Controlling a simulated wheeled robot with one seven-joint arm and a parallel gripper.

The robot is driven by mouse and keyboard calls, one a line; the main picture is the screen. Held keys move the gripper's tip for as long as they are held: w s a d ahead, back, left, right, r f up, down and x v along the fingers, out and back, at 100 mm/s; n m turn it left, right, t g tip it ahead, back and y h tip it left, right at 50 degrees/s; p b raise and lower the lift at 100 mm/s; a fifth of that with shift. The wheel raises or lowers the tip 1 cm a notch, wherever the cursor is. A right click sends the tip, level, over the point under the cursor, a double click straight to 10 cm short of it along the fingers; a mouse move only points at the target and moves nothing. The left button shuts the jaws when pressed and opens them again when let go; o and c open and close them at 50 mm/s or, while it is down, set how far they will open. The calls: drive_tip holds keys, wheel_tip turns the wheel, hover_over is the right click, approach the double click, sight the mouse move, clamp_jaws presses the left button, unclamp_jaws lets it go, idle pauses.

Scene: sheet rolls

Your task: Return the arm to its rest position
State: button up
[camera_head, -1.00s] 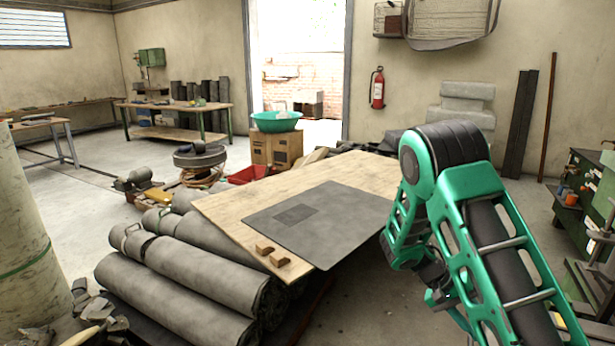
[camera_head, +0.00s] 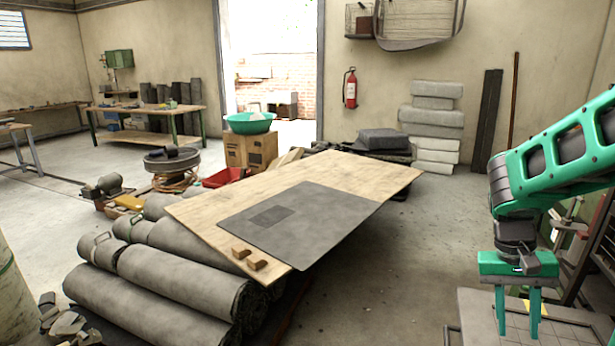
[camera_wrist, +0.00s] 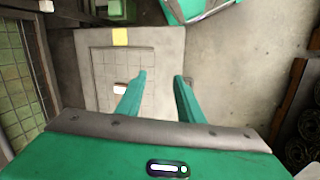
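My green arm (camera_head: 570,150) is at the right of the head view, bent so that its end points down. My gripper (camera_head: 517,312) hangs at the lower right, over a grey tiled surface. In the wrist view my gripper (camera_wrist: 160,90) shows two green fingers apart with nothing between them. Beyond the fingers lies the grey tiled panel (camera_wrist: 160,45) with a yellow patch (camera_wrist: 120,37) on its edge. A small white and red piece (camera_wrist: 120,88) lies near the left finger.
White blocks (camera_head: 432,120) are stacked by the wall. Open floor lies between the board and my arm.

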drive_tip(key=s+a+r+t+y, duration=0.1)
drive_tip(key=s+a+r, duration=0.1)
drive_tip(key=s, duration=0.3)
drive_tip(key=s+a+r+t+y, duration=0.1)
drive_tip(key=s+a+r, duration=0.1)
drive_tip(key=s, duration=0.4)
drive_tip(key=shift+s+a+t, duration=0.3)
drive_tip(key=shift+a, duration=0.05)
drive_tip(key=shift+w+f, duration=0.3)
drive_tip(key=shift+w, duration=0.3)
idle(1.0)
